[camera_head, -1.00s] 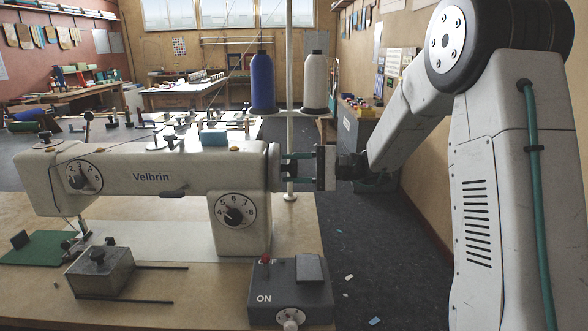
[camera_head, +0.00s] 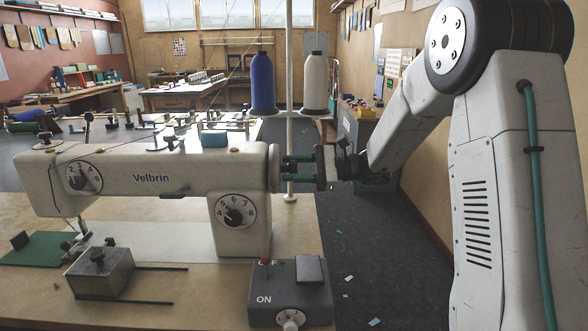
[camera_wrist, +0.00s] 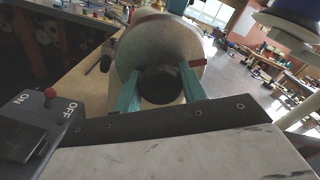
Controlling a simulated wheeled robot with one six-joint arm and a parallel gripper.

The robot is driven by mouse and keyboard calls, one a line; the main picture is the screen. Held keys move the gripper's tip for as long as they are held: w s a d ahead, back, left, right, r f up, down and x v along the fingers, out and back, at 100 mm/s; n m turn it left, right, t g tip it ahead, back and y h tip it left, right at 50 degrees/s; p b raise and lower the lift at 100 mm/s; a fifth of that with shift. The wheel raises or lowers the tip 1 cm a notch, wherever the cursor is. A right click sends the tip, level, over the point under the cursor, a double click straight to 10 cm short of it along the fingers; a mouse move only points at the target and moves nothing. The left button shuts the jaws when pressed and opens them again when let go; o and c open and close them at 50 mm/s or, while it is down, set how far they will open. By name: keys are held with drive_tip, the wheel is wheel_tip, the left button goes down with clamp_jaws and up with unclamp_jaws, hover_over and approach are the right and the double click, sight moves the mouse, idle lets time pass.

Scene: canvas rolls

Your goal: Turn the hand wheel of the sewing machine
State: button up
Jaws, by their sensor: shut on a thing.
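The white sewing machine (camera_head: 150,182), marked Velbrin, stands on the table. Its pale round hand wheel (camera_head: 274,168) is at the right end of the machine. In the wrist view the hand wheel (camera_wrist: 160,48) fills the upper middle, with a dark round hub (camera_wrist: 160,84) facing me. My gripper (camera_head: 284,172) reaches the wheel from the right. Its two teal fingers (camera_wrist: 157,80) lie on either side of the hub and are shut on the wheel. The exact contact points of the fingertips are hard to see.
A grey switch box (camera_head: 291,292) with a red knob sits on the table below my gripper. A metal block (camera_head: 98,275) with rods lies at the front left. A white pole (camera_head: 290,110) and blue and white thread spools (camera_head: 262,84) stand behind.

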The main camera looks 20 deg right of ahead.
idle(0.5)
drive_tip(key=o, duration=1)
drive_tip(key=shift+c, duration=0.2)
drive_tip(key=shift+d, duration=0.1)
drive_tip(key=v, duration=0.7)
drive_tip(key=shift+d, duration=0.3)
drive_tip(key=shift+s, duration=0.1)
